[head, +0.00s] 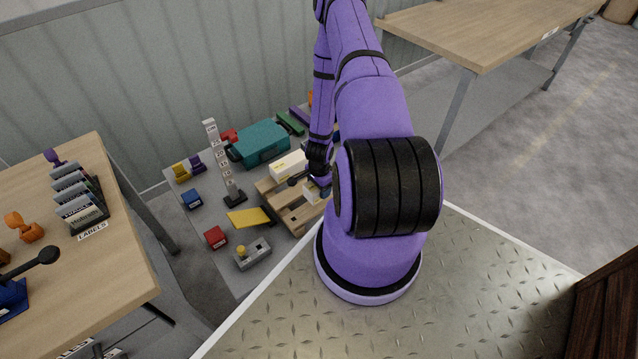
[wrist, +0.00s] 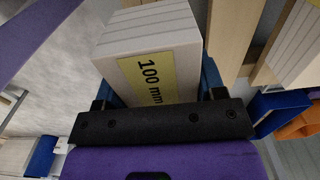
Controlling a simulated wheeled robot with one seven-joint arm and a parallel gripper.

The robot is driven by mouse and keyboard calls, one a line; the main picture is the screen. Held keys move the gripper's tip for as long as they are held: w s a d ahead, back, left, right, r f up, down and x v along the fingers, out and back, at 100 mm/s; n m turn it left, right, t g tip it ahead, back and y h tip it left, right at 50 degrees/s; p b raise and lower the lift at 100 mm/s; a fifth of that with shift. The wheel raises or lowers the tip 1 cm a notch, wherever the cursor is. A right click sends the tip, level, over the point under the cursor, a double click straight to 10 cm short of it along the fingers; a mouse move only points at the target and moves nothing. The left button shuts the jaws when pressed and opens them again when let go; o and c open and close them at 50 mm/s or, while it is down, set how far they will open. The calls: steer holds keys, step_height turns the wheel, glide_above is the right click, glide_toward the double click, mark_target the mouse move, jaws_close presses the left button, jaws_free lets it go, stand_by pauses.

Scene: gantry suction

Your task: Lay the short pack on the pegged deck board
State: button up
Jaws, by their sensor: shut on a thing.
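My gripper (head: 318,188) is low over the right part of the wooden slatted deck board (head: 300,217), partly hidden behind my arm. In the wrist view my gripper (wrist: 160,95) is shut on a pale pack (wrist: 150,42) with a yellow "100 mm" label, its blue fingers on either side. The held pack also shows as a small pale patch in the head view (head: 310,194). Another pale pack (head: 288,164) lies at the back of the board. Board slats (wrist: 230,35) show beside the held pack. Whether the held pack touches the board, I cannot tell. Pegs are not clear.
A teal case (head: 262,144) stands behind the board. A white numbered post (head: 222,155), a yellow wedge (head: 247,218), a grey box with a yellow knob (head: 252,254) and a red block (head: 215,237) stand to the left. A wooden table (head: 130,250) is at far left.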

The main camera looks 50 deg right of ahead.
steer(key=shift+f, duration=1.05)
steer(key=shift+f, duration=1.05)
stand_by(0.8)
steer(key=o, duration=1.1)
step_height(320, 180, up, 11)
steer(key=shift+f, duration=0.15)
stand_by(0.4)
